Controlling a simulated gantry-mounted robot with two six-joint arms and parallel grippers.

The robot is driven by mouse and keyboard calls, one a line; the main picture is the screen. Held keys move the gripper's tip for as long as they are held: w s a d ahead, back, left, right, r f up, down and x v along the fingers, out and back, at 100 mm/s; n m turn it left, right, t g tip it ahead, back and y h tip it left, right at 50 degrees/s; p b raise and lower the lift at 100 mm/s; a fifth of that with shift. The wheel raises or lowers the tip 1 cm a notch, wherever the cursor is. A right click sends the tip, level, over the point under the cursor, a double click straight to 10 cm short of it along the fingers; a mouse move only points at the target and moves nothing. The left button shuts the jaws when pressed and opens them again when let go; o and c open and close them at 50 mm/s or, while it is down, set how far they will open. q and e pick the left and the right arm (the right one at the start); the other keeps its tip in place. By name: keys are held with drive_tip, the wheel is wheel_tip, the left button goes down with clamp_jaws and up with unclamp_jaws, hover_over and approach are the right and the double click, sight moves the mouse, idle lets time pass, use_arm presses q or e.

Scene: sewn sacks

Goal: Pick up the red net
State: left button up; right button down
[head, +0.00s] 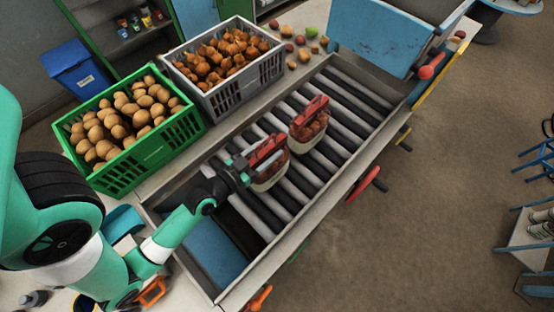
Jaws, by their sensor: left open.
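Two small sacks with red tops and reddish-brown contents sit on the roller conveyor (340,145). The nearer red net (270,178) stands at the middle of the rollers, its lower part pale. The farther red net (309,128) stands just up and to the right of it. My left gripper (247,164) is open at the left side of the nearer net's red top. It overlaps that net in the picture, and I cannot tell whether the fingers touch it. My right gripper is not in view.
A green crate of potatoes (165,150) and a grey crate of onions (225,100) stand along the conveyor's far left side. Loose produce (304,55) lies beyond the grey crate. A blue panel (372,42) rises at the far end. Rollers right of the nets are clear.

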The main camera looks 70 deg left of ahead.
use_arm(q)
drive_tip(key=shift+s, duration=0.2)
drive_tip(key=shift+c, duration=0.2)
clamp_jaws()
idle(0.9)
drive_tip(key=shift+r, duration=0.15)
